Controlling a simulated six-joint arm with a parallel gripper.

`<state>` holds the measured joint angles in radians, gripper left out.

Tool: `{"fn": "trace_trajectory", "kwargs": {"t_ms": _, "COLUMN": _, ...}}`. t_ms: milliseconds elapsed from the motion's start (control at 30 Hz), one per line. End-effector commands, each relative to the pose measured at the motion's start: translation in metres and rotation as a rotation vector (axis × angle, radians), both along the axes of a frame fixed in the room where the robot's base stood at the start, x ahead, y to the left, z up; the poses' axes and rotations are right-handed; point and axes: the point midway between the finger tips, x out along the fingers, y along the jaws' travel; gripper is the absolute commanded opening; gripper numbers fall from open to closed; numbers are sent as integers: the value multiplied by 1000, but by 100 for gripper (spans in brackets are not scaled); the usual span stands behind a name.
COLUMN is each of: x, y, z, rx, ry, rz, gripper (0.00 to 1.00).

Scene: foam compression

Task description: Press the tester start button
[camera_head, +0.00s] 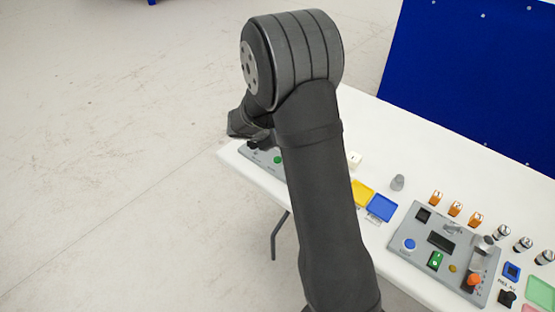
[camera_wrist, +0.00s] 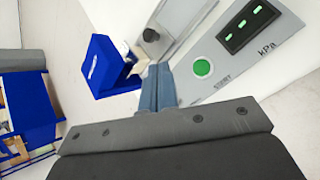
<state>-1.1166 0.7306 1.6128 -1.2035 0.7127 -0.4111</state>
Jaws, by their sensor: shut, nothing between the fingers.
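The tester panel (camera_wrist: 222,62) is grey, with a round green button (camera_wrist: 202,67) above a small label that seems to read START. In the head view, the green button (camera_head: 277,159) shows beside my arm, on the part of the panel (camera_head: 264,156) that is not hidden. My gripper (camera_wrist: 160,68) is shut and empty in the wrist view. Its fingertips appear just left of the green button, apart from it in the picture; the height gap cannot be told. In the head view my arm hides most of the gripper.
A display marked kPa (camera_wrist: 250,22) lies right of the button. Yellow (camera_head: 362,193) and blue trays (camera_head: 381,207) and another control panel (camera_head: 437,250) lie further right on the white table.

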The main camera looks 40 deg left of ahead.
Motion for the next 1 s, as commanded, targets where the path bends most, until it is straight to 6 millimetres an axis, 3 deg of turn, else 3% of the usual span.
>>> {"fn": "trace_trajectory", "kwargs": {"t_ms": 600, "x": 0, "y": 0, "z": -75, "rx": -2, "ry": 0, "rz": -1, "gripper": 0}}
{"fn": "trace_trajectory", "kwargs": {"t_ms": 1000, "x": 0, "y": 0, "z": -85, "rx": -1, "ry": 1, "rz": -1, "gripper": 0}}
